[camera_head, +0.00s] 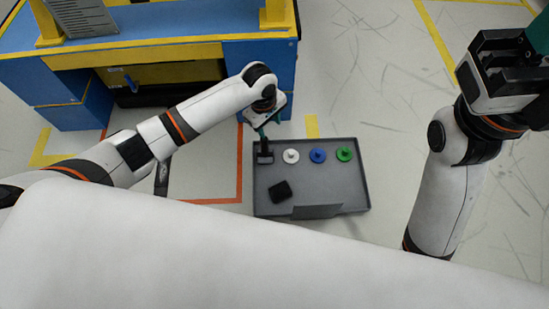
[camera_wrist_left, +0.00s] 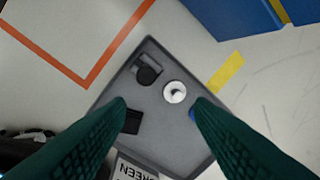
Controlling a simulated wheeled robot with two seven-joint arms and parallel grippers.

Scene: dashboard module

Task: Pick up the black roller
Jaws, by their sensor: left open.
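A dark grey tray (camera_head: 345,185) lies on the floor. In its far left corner sits a small black round part on a dark rectangular seat, which looks like the black roller (camera_wrist_left: 148,74). In the head view the roller (camera_head: 264,156) is just beyond my left fingertips and partly hard to make out. My left gripper (camera_head: 262,137) is open above that corner. In the left wrist view its two green fingers (camera_wrist_left: 160,105) stand wide apart with nothing between them, above the tray. My right gripper (camera_head: 505,50) is raised at the far right, its fingers mostly hidden.
White (camera_head: 291,156), blue (camera_head: 317,155) and green (camera_head: 344,154) knobs stand in a row in the tray. A black block (camera_head: 280,192) lies near its front left. A blue and yellow workbench (camera_head: 270,60) stands behind. Floor to the tray's right is clear.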

